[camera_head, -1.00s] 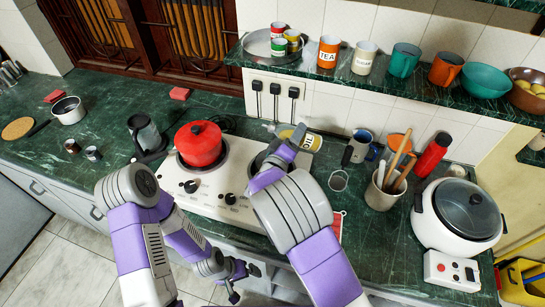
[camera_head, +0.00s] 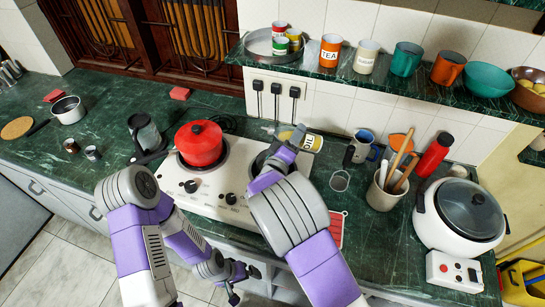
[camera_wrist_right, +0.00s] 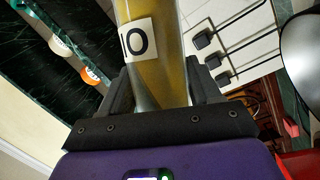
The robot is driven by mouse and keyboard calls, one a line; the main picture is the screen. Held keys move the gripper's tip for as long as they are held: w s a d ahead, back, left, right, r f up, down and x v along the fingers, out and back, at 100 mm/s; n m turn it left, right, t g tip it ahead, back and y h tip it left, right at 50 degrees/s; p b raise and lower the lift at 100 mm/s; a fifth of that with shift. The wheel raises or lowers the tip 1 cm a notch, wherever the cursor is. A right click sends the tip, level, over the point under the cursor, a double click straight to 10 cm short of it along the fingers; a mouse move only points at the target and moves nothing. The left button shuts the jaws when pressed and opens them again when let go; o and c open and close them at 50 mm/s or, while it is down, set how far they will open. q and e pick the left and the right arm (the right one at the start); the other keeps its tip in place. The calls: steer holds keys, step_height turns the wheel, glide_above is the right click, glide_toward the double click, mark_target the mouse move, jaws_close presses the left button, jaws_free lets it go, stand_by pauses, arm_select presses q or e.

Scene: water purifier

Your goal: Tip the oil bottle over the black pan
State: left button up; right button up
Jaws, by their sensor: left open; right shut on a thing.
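The oil bottle (camera_head: 313,143), yellow with a white label, is held steeply tilted above the right side of the stove. My right gripper (camera_head: 288,142) is shut on it. In the right wrist view the bottle (camera_wrist_right: 155,75) sits between the two dark fingers, its label partly readable. The black pan (camera_head: 257,163) is on the right burner, mostly hidden behind my right arm. I cannot see the bottle's mouth or whether oil is flowing. My left gripper (camera_head: 238,288) is low in front of the counter, open and empty.
A red pot (camera_head: 200,144) stands on the left burner of the white stove (camera_head: 215,192). A utensil holder (camera_head: 382,194), a red flask (camera_head: 434,154) and a rice cooker (camera_head: 462,215) stand to the right. A shelf with mugs (camera_head: 405,59) overhangs the back.

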steer(key=shift+d+f, duration=0.1)
steer(key=shift+d, duration=0.15)
steer(key=shift+a, duration=0.25)
steer(key=shift+d+f+b, duration=0.15)
steer(key=shift+d+b, duration=0.1)
steer(key=shift+b, duration=0.05)
steer(key=shift+a+n, duration=0.2)
steer(key=shift+n, duration=0.1)
steer(key=shift+d+f, duration=0.2)
steer(key=shift+d, duration=0.05)
steer(key=shift+a+b, duration=0.15)
steer(key=shift+b, duration=0.15)
steer(key=shift+a, duration=0.1)
